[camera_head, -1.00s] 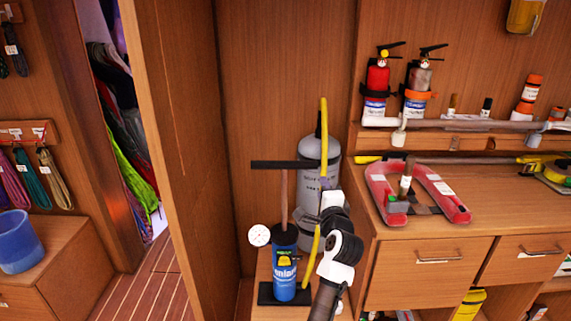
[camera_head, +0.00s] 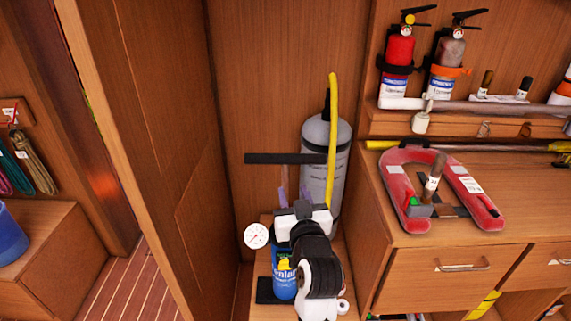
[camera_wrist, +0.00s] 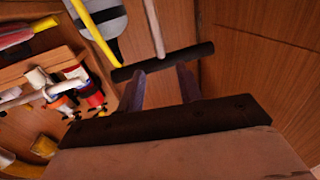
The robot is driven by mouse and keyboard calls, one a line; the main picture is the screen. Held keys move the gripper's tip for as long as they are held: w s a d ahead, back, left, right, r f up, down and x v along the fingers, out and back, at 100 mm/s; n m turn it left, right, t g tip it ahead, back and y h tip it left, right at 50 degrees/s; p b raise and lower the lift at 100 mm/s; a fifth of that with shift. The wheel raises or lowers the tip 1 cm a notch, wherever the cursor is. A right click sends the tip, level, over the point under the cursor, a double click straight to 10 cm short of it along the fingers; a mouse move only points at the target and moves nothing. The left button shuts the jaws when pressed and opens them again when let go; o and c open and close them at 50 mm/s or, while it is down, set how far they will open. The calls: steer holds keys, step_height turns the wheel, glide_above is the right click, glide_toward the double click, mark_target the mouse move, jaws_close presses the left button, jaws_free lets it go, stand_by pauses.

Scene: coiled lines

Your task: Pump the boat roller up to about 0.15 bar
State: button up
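The pump has a blue body (camera_head: 284,277) and a wide black T-handle (camera_head: 285,158), raised well above the body. A round white gauge (camera_head: 256,235) sits at its left; its reading is too small to tell. My gripper (camera_head: 294,184) is in front of the pump, hiding much of the rod and upper body, with its fingers pointing up just below the handle. In the wrist view, the fingers (camera_wrist: 160,78) are apart and empty, and the black handle bar (camera_wrist: 175,60) lies across their tips; whether they touch is unclear. I cannot make out the boat roller.
A grey cylinder (camera_head: 318,160) and a yellow upright hose (camera_head: 332,130) stand close behind and right of the pump. A wooden panel (camera_head: 150,130) is at left. The counter at right holds a red U-shaped item (camera_head: 400,190), below fire extinguishers (camera_head: 398,55).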

mark_target(286, 170)
steer(key=w+p, duration=0.1)
steer(key=w, duration=0.2)
steer(key=w+a+p, duration=0.1)
steer(key=w, duration=0.3)
steer(key=w+a+p, duration=0.1)
steer(key=w, duration=0.2)
steer(key=shift+w, duration=0.3)
jaws_close()
